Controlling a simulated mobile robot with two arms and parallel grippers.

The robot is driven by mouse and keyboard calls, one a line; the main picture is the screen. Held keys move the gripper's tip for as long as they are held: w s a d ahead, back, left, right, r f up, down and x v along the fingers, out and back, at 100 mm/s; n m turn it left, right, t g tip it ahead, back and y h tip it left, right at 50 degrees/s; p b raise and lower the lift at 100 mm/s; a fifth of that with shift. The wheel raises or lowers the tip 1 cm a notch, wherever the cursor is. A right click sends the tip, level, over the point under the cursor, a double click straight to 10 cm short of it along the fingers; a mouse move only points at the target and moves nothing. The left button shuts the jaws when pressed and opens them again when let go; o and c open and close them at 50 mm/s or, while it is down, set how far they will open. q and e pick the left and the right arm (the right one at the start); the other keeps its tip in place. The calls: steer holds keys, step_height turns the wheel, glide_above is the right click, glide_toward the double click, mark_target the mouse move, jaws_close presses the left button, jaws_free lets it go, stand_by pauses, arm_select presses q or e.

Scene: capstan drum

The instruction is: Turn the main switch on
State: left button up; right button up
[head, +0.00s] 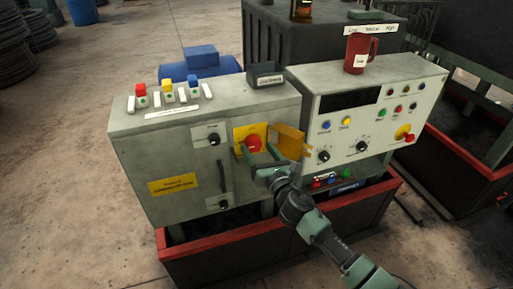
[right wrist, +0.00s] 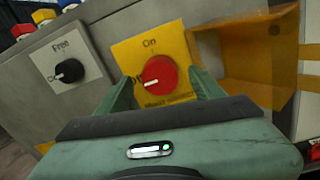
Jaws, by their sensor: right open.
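The main switch is a red round knob (head: 254,142) on a yellow plate on the front of the left grey cabinet. In the right wrist view the knob (right wrist: 151,83) has a white mark pointing left, toward a label partly hidden by the knob and finger. "On" is printed above the knob. My right gripper (head: 259,152) is open, with one finger on each side of the knob. I cannot tell whether the fingers touch it. A yellow cover (head: 290,141) stands swung open to the right of the knob. My left gripper is not in view.
A black "Free" selector (right wrist: 69,71) sits left of the switch. A cabinet handle (head: 222,177) is below left. The right console (head: 345,125) carries several lamps and knobs, with a red mug (head: 358,52) on top. A red-rimmed trough (head: 215,245) runs below.

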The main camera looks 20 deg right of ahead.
steer(key=shift+w, duration=0.55)
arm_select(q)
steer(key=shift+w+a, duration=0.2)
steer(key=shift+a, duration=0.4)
arm_select(e)
steer(key=shift+c, duration=0.3)
steer(key=c, duration=1.3)
steer(key=shift+a, duration=0.1)
